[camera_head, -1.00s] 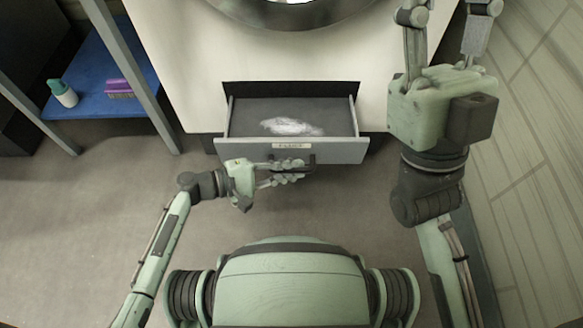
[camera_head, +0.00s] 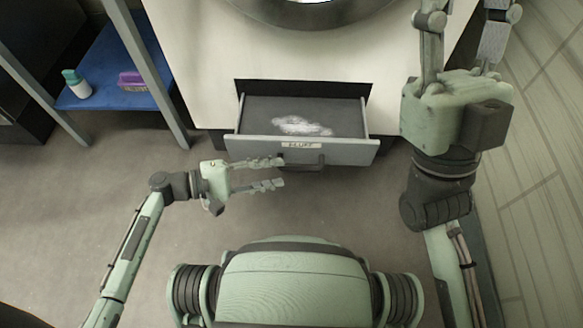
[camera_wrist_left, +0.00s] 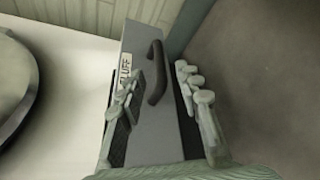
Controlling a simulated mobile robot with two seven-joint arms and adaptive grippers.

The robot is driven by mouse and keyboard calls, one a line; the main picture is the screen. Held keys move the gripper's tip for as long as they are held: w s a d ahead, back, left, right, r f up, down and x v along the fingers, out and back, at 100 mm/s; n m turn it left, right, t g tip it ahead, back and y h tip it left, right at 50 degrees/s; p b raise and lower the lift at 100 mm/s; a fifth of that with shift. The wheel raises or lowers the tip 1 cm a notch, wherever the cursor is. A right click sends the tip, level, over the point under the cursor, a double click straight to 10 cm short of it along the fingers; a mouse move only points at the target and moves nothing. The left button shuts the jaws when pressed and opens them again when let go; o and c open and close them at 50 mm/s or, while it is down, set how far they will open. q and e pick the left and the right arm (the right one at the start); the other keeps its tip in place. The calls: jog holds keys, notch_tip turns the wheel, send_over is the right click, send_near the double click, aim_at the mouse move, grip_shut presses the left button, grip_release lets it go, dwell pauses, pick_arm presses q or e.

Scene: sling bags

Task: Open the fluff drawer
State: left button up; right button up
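The fluff drawer (camera_head: 350,152) is pulled out of the white machine, and white fluff (camera_head: 302,126) lies inside it. A label and a dark handle (camera_head: 304,163) are on its grey front. The drawer front (camera_wrist_left: 158,130) and handle (camera_wrist_left: 156,75) also show in the left wrist view. My left gripper (camera_head: 281,173) is open and empty, its fingers apart just left of the handle.
The white machine (camera_head: 215,50) with a round dark-rimmed door stands behind the drawer. At the left, a blue shelf (camera_head: 110,101) holds a bottle (camera_head: 76,84) and a purple brush (camera_head: 132,81). A panelled wall (camera_head: 540,150) is close on the right. The floor in front is clear.

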pick_arm(q)
jog(key=shift+v, duration=2.4)
